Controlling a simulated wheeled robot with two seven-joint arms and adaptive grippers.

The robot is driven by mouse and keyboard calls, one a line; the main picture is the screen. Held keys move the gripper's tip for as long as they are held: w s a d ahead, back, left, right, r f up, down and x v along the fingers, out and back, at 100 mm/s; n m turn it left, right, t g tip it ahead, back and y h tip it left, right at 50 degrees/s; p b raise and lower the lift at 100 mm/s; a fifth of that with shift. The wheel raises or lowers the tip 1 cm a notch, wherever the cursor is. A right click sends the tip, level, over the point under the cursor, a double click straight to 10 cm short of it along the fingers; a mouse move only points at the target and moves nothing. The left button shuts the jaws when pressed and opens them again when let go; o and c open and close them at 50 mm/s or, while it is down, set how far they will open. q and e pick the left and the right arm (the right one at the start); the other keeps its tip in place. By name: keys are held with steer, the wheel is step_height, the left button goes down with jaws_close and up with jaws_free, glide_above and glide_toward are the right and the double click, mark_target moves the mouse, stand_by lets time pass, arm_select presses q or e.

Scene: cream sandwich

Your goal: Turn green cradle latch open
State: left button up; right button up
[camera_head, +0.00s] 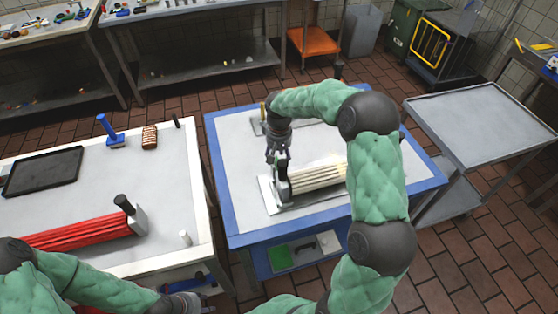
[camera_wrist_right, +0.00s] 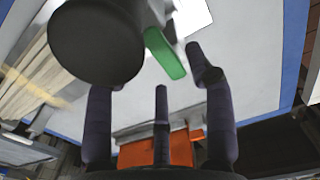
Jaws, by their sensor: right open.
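The green latch (camera_wrist_right: 165,53) shows in the right wrist view as a short green bar beside a large black round knob (camera_wrist_right: 97,40). In the head view the latch cannot be made out, but a black-handled fitting (camera_head: 282,178) stands at the left end of cream strips (camera_head: 318,177) on a metal plate (camera_head: 270,198). My right gripper (camera_head: 277,157) is above that end. In the right wrist view its spread fingers (camera_wrist_right: 160,82) are open and empty, with the latch just beyond the fingertips. My left gripper (camera_head: 187,303) is low at the bottom edge, its fingers unclear.
The blue-edged table (camera_head: 237,150) bears the strips; its left part is bare. The white table (camera_head: 70,175) at left holds a black tray (camera_head: 42,171), a red ribbed block (camera_head: 80,232) and small tools. A grey steel table (camera_head: 480,120) stands at right.

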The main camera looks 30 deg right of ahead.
steer(key=shift+f, duration=0.6)
jaws_close()
